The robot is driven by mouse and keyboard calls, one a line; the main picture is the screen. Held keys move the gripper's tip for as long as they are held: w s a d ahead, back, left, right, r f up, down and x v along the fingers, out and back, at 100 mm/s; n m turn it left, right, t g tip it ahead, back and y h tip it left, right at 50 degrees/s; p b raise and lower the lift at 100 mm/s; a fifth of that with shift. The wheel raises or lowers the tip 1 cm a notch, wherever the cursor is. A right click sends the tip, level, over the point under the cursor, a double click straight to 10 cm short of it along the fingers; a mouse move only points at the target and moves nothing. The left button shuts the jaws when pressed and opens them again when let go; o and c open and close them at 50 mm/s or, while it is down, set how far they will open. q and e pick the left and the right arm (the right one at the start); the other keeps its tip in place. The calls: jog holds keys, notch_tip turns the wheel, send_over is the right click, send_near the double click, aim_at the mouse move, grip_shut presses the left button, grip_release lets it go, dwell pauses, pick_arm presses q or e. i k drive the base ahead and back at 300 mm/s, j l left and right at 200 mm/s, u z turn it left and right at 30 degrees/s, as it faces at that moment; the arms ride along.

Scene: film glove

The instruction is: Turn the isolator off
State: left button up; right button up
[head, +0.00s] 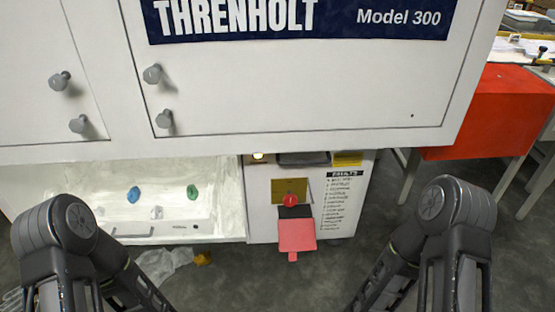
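A red knob on a yellow plate (281,186), which looks like the isolator (290,200), is on the white panel low on the front of the machine. A pink-red flap or tag (296,236) hangs just below the knob, with a dark part between them. I cannot read the knob's position at this size. Both of my arms come in at the bottom left and bottom right, but their grippers are below the frame. Nothing of mine touches the knob.
The white machine cabinet (300,95) overhangs the panel, with grey knobs on its doors. A printed list (341,200) is right of the isolator. An open white bay (170,177) lies left. Clear plastic (168,265) lies on the floor.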

aim_at(290, 200)
jog(key=i+j, duration=0.1)
jog(key=j, duration=0.2)
jog(key=i+j+z, duration=0.15)
jog(key=j, duration=0.15)
jog(key=z, duration=1.65)
jog(key=k+l, duration=0.1)
jog(key=i+j, duration=0.1)
